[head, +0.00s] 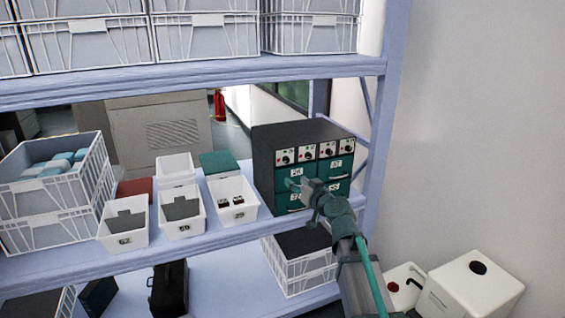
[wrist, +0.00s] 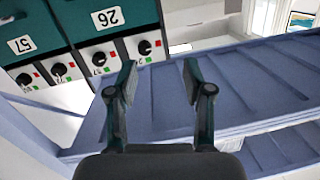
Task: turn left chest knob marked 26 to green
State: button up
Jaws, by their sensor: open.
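The dark chest with green drawers (head: 262,150) stands at the right end of the middle shelf. Its top row has several white knob panels. The leftmost black knob (head: 286,159) shows at the right of the row in the upside-down wrist view (wrist: 145,47), beside drawer label 26 (wrist: 107,17). Red and green marks sit by it; its small panel number and exact pointer direction are too small to tell. My gripper (head: 302,187) is in front of the drawers, below the knobs. In the wrist view its fingers (wrist: 160,78) are apart and empty, with the knob beyond them, not between them.
White bins (head: 237,203) with number labels stand left of the chest. Grey crates (head: 60,205) stand farther left. The blue shelf (head: 240,232) runs beneath, with another shelf board (head: 200,79) above. White canisters (head: 470,290) stand at lower right.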

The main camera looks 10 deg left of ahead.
aim_at(287, 160)
jog(key=shift+n+t+h, duration=0.4)
jog(key=shift+t, duration=0.4)
jog(key=p+x, duration=0.1)
jog(key=x, duration=0.3)
jog(key=d+r+p+x, duration=0.1)
jog(key=x, duration=0.2)
jog(key=w+p+x, duration=0.1)
jog(key=x, duration=0.3)
jog(key=shift+w+d+r, duration=0.25)
jog(key=shift+w+r, duration=0.05)
jog(key=shift+w, duration=0.05)
grip_shut()
